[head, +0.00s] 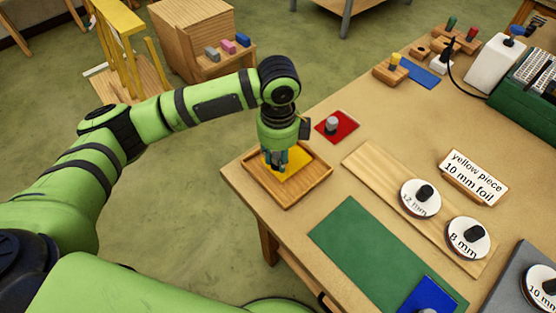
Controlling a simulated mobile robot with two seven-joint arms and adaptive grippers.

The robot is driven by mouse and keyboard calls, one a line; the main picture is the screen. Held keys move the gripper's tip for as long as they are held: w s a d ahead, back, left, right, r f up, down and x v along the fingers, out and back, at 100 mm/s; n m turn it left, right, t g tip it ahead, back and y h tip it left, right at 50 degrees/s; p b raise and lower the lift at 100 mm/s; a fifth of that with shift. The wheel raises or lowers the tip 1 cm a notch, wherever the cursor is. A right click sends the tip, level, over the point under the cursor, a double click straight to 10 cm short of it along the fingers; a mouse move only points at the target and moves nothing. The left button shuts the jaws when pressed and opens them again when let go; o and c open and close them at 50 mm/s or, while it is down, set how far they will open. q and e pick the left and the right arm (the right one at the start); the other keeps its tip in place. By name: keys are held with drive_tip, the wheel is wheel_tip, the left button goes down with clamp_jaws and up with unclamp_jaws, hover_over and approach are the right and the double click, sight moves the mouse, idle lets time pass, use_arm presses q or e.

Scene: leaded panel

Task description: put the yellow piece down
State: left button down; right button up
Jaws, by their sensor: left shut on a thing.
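The yellow piece (297,163) is a flat yellow sheet at a wooden tray (286,201) on the table's left corner. My left gripper (274,168) points down over the tray, shut on the yellow piece. The fingers hide the part they grip, and I cannot tell whether the piece touches the tray floor. A card (474,170) reads "yellow piece 10 mm foil". My right gripper is not in view.
A red piece (346,121) with a grey knob lies just behind the tray. A wooden board (368,163) carries spools marked 12 mm and 8 mm (458,246). A 10 mm spool (543,294) sits at right. A green mat (355,245) and blue piece (420,295) lie in front.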

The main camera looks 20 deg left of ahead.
use_arm(q)
wheel_tip(320, 180, down, 3)
drive_tip(key=shift+f+p, duration=0.1)
drive_tip(key=shift+p, duration=0.25)
drive_tip(key=shift+f, duration=0.1)
drive_tip(key=c, duration=1)
unclamp_jaws()
drive_tip(key=shift+o, duration=0.2)
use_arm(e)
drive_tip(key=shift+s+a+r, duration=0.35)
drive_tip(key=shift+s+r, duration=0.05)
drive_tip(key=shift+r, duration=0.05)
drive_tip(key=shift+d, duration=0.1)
use_arm(q)
drive_tip(key=shift+r, duration=0.35)
wheel_tip(320, 180, up, 12)
drive_tip(key=b, duration=0.2)
drive_tip(key=shift+f+b, duration=0.2)
drive_tip(key=shift+b, duration=0.1)
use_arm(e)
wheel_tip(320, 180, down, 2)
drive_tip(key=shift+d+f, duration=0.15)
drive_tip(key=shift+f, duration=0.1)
use_arm(q)
drive_tip(key=shift+s+f, duration=0.1)
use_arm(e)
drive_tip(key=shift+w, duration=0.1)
